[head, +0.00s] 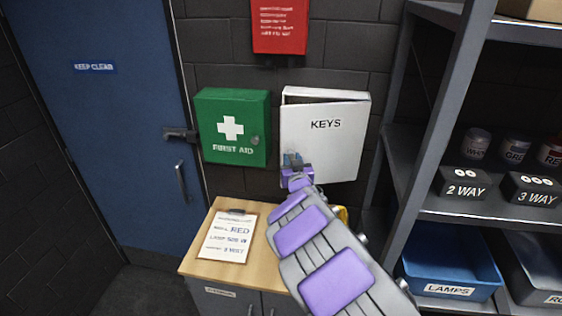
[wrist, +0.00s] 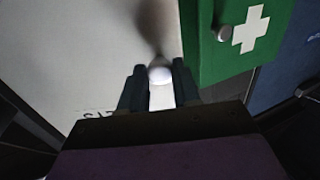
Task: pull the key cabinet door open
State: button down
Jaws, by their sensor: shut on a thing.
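The white key cabinet (head: 335,145), marked KEYS, hangs on the dark block wall, right of the green first aid box. Its door stands slightly ajar, with a narrow dark gap along the top edge. My gripper (head: 292,160) is at the lower left of the door. In the wrist view my gripper (wrist: 158,85) is shut on a round pale knob (wrist: 160,74) between its two dark fingertips, against the white door (wrist: 100,60). In the head view the knob is hidden behind my gripper.
The green first aid box (head: 233,127) is close on the left of the cabinet. A wooden-topped counter (head: 200,270) with a clipboard (head: 228,236) is below. A metal shelf rack (head: 408,130) stands close on the right. A blue door (head: 95,130) is at far left.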

jog(key=s+d+n+g+y+p, duration=0.2)
jog(key=s+d+n+y+p, duration=0.2)
jog(key=s, duration=0.4)
jog(key=shift+d+f+g+y+p, duration=0.15)
jog(key=shift+d+g+y+p, duration=0.15)
jog(key=shift+d+y+p, duration=0.6)
jog(key=shift+a, duration=0.1)
jog(key=c, duration=0.8)
grip_release()
jog(key=shift+w+a, duration=0.1)
jog(key=shift+w, duration=0.05)
